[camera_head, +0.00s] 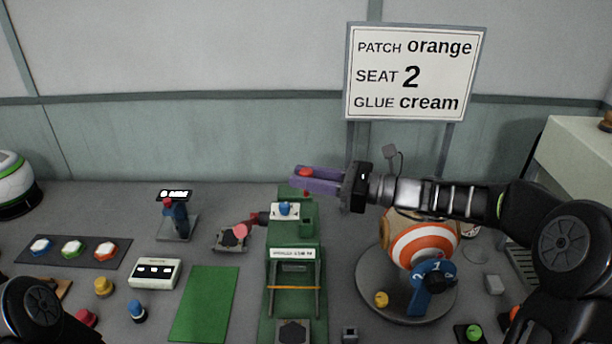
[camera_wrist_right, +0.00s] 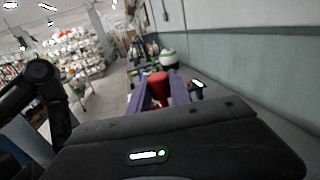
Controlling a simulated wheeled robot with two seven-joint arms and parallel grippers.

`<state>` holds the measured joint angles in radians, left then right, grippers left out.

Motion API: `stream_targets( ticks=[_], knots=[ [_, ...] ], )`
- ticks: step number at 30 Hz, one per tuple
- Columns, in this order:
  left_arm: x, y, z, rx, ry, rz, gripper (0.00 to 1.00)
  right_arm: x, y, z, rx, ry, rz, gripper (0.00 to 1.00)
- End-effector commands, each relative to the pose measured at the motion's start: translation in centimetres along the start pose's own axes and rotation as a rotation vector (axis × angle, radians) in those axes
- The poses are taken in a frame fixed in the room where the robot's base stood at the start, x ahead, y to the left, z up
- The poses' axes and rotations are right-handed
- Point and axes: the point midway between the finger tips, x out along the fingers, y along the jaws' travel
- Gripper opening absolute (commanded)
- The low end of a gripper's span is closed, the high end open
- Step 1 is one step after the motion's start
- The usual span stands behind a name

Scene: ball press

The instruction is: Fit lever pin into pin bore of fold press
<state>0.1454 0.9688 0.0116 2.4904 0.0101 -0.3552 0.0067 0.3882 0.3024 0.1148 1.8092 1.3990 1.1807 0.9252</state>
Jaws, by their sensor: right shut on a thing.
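The green fold press (camera_head: 267,310) stands in the middle of the table, with a white block and blue knob (camera_head: 285,209) on its upper part. A green block (camera_head: 308,222) stands at its right rear; I cannot make out the bore clearly. My right gripper (camera_head: 306,180), with purple fingers, is shut on a red pin (camera_head: 306,172) above the rear of the press. The pin's red lower end shows below the fingers, apart from the press. In the right wrist view the red pin (camera_wrist_right: 158,84) sits between the fingers. My left gripper is not in view; only part of its arm shows.
A round stand (camera_head: 371,296) with an orange-and-white ball (camera_head: 425,240) is right of the press. A sign (camera_head: 414,75) stands behind. A green mat (camera_head: 206,300), a white button box (camera_head: 155,273) and a pink-tipped tool (camera_head: 240,231) lie to the left.

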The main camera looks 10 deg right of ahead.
Motion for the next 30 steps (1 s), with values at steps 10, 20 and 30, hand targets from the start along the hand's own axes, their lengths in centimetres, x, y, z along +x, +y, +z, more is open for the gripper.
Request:
stream_targets(
  ticks=[10, 20, 30],
  knots=[
    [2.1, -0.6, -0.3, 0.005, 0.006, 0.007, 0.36, 0.0, 0.0, -3.4, 0.001, 0.000, 0.000, 0.00],
    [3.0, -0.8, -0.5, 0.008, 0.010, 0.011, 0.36, 0.0, 0.0, -5.2, 0.000, 0.000, -0.001, 0.00],
    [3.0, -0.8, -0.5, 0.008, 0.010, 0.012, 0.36, 0.0, 0.0, -5.3, 0.000, 0.000, 0.000, 0.00]
  ],
)
